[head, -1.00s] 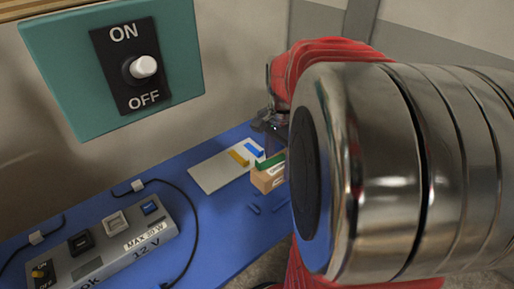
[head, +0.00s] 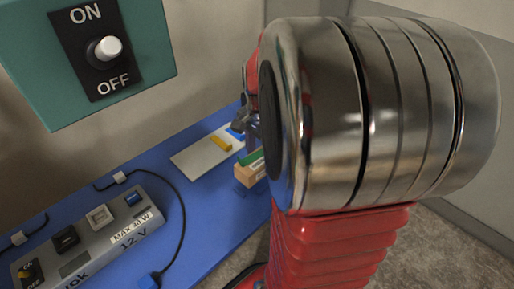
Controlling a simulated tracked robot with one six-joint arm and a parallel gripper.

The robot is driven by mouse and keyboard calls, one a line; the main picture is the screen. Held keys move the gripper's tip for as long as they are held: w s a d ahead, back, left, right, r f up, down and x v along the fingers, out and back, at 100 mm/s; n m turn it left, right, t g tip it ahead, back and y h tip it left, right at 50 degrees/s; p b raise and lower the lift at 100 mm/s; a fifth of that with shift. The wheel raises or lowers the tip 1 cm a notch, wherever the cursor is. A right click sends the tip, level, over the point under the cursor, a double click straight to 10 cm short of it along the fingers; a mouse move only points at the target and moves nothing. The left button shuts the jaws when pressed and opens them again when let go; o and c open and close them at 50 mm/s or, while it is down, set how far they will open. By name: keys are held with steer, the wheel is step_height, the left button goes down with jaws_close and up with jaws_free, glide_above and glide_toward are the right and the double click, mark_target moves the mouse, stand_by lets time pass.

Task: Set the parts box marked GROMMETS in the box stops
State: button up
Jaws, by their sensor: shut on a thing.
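A tan parts box (head: 252,175) with a green upper part (head: 250,158) is at the middle of the head view, over the blue bench. Its label is too small to read now. My gripper (head: 253,143) is above it, shut on the box, with its fingers partly hidden by my arm. The right side of the box is also hidden behind my arm. A small blue stop (head: 239,188) shows on the bench just below and left of the box; other stops are hidden. I cannot tell whether the box touches the bench.
A white board (head: 190,160) with a yellow bar (head: 221,143) and a blue bar (head: 235,134) lies behind. A grey 12 V console (head: 85,250) with a black cable (head: 184,200) is at left. A teal ON/OFF switch panel (head: 40,75) is above.

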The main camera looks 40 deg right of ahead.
steer(key=shift+f, duration=0.85)
steer(key=shift+f, duration=1.1)
stand_by(2.3)
steer(key=o, duration=1.3)
step_height(320, 180, up, 14)
steer(key=shift+f, duration=0.1)
stand_by(0.7)
